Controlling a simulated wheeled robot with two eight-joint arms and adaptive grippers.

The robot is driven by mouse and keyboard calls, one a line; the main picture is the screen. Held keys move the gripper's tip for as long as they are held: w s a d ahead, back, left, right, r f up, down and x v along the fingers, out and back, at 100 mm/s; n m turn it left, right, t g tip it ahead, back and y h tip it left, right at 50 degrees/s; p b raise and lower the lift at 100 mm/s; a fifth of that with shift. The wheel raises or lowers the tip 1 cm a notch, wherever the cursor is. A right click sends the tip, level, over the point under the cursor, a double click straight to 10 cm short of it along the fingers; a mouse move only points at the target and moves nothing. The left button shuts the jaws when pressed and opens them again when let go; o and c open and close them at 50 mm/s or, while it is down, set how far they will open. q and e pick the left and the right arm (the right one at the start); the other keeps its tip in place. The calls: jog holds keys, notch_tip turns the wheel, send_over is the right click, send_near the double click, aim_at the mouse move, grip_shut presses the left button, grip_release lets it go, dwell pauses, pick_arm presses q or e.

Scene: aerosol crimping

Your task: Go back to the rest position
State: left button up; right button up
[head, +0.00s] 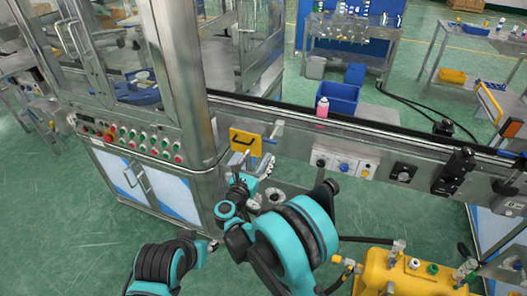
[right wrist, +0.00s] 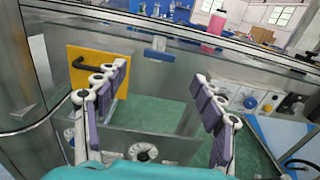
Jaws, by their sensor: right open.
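My right gripper (head: 254,166) is in front of the machine's front rail, close to a yellow panel (head: 245,143). In the right wrist view the right gripper (right wrist: 160,92) has its two purple-padded fingers wide apart with nothing between them. My left arm shows at the bottom left of the head view. Its gripper cannot be made out.
A control box with knobs (head: 344,163) is right of my gripper. A steel cabinet with buttons (head: 135,135) is at left. A yellow tank (head: 400,275) is at lower right.

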jog(key=shift+s+a, duration=0.15)
jog(key=shift+s, duration=0.35)
